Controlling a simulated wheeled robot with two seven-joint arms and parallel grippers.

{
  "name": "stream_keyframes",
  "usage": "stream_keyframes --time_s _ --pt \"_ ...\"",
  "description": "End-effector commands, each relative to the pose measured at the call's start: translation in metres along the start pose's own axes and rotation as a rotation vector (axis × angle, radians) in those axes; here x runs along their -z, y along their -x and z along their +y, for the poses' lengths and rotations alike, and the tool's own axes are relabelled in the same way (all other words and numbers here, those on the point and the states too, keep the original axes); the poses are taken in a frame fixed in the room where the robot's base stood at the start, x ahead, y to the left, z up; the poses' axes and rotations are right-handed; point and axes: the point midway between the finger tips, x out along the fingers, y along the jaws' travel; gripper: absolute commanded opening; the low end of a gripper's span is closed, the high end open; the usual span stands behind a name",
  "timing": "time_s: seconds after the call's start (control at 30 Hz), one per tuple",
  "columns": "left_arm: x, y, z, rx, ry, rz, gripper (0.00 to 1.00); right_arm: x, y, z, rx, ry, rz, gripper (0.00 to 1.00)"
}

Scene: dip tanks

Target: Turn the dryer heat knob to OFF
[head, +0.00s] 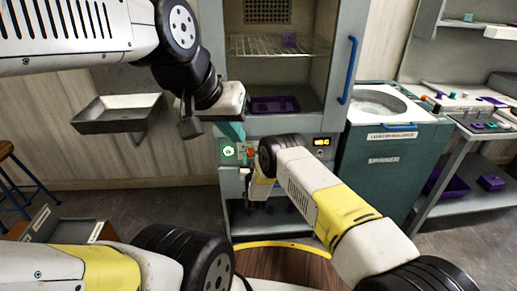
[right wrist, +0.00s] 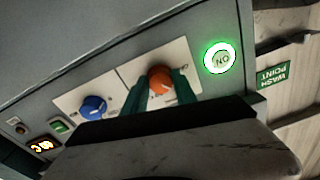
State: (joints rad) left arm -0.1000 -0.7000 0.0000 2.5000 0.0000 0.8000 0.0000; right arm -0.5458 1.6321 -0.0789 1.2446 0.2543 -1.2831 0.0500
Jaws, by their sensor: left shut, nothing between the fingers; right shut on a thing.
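The dryer's control panel faces me at the front of the grey cabinet. In the right wrist view, which shows the panel tilted and upside down, an orange knob (right wrist: 159,78) sits on a pale plate. The teal fingers of my right gripper (right wrist: 160,97) are shut on its two sides. Its white pointer mark is small, and the plate lettering is too small or covered to read. In the head view the orange knob (head: 250,152) is partly hidden by my right arm. My left gripper (head: 233,131) is shut and empty, in front of the cabinet above the panel's left end.
A blue knob (right wrist: 93,106), a lit green ON button (right wrist: 221,58) and an orange display (right wrist: 43,146) share the panel. The cabinet's open chamber holds a purple tray (head: 274,105). A sink (head: 117,112) is at left; the spinner (head: 385,160) stands at right.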

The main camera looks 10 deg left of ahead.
Motion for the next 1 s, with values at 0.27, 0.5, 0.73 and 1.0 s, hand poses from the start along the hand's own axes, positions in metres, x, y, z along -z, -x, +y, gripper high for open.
stream_keyframes --time_s 0.27,0.5,0.73,1.0 --pt "0.0 0.0 0.0 0.0 0.0 0.0 0.0 -0.0015 0.0012 0.0002 0.01 0.264 -0.012 0.0" --pt "0.0 0.0 0.0 0.0 0.0 0.0 0.0 -0.001 0.0011 0.0014 0.017 0.492 -0.019 0.0" --pt "0.0 0.0 0.0 0.0 0.0 0.0 0.0 -0.0005 0.0014 0.0021 0.023 0.696 -0.025 0.0" --pt "0.0 0.0 0.0 0.0 0.0 0.0 0.0 -0.0001 0.0014 0.0033 0.028 0.876 -0.032 0.0"
